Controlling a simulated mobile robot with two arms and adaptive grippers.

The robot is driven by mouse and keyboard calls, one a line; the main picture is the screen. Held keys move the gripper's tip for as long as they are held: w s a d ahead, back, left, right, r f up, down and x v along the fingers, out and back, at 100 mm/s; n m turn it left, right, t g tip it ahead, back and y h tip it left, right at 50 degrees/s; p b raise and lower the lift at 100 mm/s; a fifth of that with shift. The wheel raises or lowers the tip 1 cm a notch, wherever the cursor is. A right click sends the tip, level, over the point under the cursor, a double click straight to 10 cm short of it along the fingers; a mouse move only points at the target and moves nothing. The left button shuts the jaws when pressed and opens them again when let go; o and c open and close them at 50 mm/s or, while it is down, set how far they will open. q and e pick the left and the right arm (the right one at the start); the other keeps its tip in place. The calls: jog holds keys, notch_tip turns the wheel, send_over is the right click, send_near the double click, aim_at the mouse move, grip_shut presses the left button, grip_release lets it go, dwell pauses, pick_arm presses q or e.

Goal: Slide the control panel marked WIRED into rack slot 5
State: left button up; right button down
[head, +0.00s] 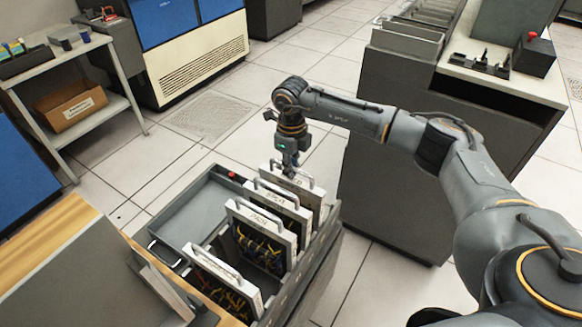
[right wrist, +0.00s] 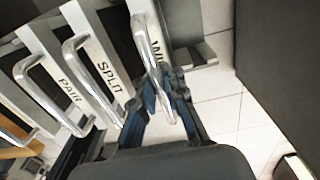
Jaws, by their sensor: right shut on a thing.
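The WIRED panel (head: 317,199) is a pale-edged panel with a metal handle, standing farthest back in the row over the rack (head: 312,284). My right gripper (head: 289,167) is above it and shut on its handle. In the right wrist view the handle (right wrist: 146,45) runs between the blue-padded fingers of the gripper (right wrist: 162,103), and only the first letters of the label show. The panel's lower part is hidden behind the SPLIT panel (head: 277,201), so I cannot tell how deep it sits. Slot numbers are not readable. My left gripper is not in view.
The PAIR panel (head: 253,218) and another handled panel (head: 222,281) stand in front in the rack. A grey tray (head: 196,208) lies left of the row. A dark cabinet (head: 385,185) stands close at the right. Tiled floor is clear behind.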

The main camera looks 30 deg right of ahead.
jog(key=shift+w+r, duration=0.1)
jog(key=c, duration=1.3)
grip_release()
jog(key=shift+c, duration=0.2)
jog(key=shift+s+f, duration=0.2)
jog(key=shift+f, duration=0.05)
notch_tip(320, 180, up, 12)
jog(key=shift+w+r, duration=0.1)
jog(key=shift+r, duration=0.1)
jog(key=shift+f, duration=0.1)
